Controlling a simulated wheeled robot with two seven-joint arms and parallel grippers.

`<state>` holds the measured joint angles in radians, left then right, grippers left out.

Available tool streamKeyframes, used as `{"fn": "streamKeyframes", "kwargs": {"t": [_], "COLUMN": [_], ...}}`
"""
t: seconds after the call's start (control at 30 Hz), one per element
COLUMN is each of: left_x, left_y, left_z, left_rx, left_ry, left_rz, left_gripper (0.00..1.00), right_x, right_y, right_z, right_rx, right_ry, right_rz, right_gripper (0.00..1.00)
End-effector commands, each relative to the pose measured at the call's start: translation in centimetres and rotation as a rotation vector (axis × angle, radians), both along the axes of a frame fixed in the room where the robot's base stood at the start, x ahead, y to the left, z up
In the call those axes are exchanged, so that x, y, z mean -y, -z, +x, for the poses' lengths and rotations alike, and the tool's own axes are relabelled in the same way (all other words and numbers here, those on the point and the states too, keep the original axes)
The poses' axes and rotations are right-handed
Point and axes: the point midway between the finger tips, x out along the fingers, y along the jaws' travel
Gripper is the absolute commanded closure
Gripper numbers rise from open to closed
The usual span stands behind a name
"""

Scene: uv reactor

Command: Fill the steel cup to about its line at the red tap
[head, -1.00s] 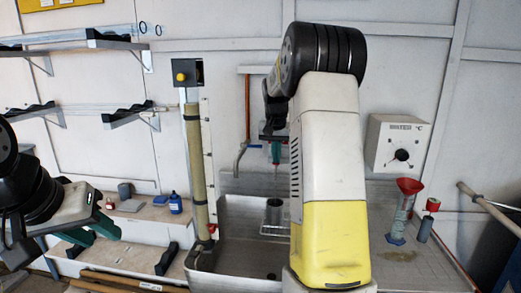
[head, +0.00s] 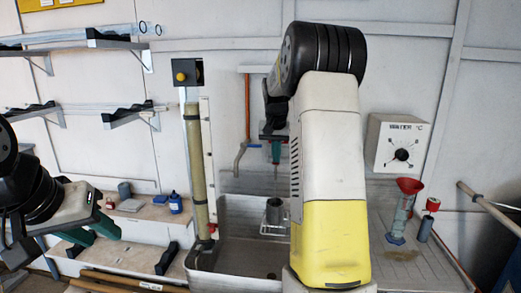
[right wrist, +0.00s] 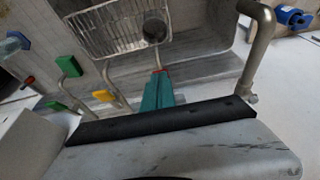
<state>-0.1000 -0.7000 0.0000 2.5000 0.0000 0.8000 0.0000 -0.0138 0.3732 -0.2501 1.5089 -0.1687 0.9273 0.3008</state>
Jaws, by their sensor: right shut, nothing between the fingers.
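The steel cup (head: 275,211) stands upright in the sink on a wire rack (head: 268,233). In the right wrist view the cup (right wrist: 154,30) shows from above, dark inside; I cannot read its line or water level. My right gripper (head: 276,160) is shut and empty, above the cup. In the right wrist view its green fingers (right wrist: 158,78) point toward the cup. A small red part (right wrist: 160,71), apparently the red tap's handle, shows at the fingertips, mostly hidden by them. My left gripper (head: 98,232) is open and empty at the left, over the low bench.
Green (right wrist: 69,66) and yellow (right wrist: 102,95) tap handles sit beside the right gripper. The sink's left wall (head: 224,220) encloses the rack. My right arm hides the sink's right part.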

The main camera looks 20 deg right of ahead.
Motion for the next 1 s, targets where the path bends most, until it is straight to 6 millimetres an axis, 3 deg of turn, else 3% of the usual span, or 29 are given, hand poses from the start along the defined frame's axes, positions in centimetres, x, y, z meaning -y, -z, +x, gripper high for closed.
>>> {"fn": "streamKeyframes", "kwargs": {"t": [0.77, 1.0], "left_x": [0.0, 0.0], "left_y": [0.0, 0.0], "left_z": [0.0, 0.0], "left_rx": [0.0, 0.0], "left_ry": [0.0, 0.0], "left_rz": [0.0, 0.0], "left_gripper": [0.64, 0.64], "right_x": [0.0, -0.4], "right_y": [-1.7, -4.6], "right_z": [0.0, -0.8], "right_rx": [0.001, 0.004], "right_ry": [0.0, -0.001], "right_rz": [0.0, 0.0], "right_gripper": [1.0, 1.0]}}
